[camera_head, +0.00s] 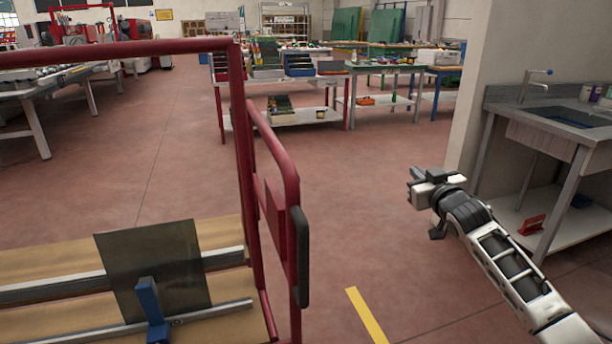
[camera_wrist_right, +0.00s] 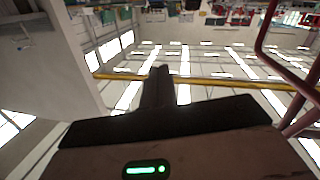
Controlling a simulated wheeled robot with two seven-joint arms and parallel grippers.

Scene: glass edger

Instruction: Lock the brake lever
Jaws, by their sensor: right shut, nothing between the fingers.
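A red tubular cart (camera_head: 236,120) stands at the left, with a side loop handle (camera_head: 278,150) and a black upright part (camera_head: 303,255) on its right side. I cannot make out for certain which part is the brake lever. My right gripper (camera_head: 413,186) is shut and empty, held in the air to the right of the cart, well apart from it. In the right wrist view its dark closed fingers (camera_wrist_right: 160,85) point away from the camera with nothing between them. My left gripper is not in view.
A dark glass pane (camera_head: 155,265) stands on the cart's wooden bed beside a blue clamp (camera_head: 150,310). A sink bench (camera_head: 560,130) and wall stand at the right. Workbenches (camera_head: 345,68) are at the back. The red floor between is clear, with a yellow stripe (camera_head: 367,315).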

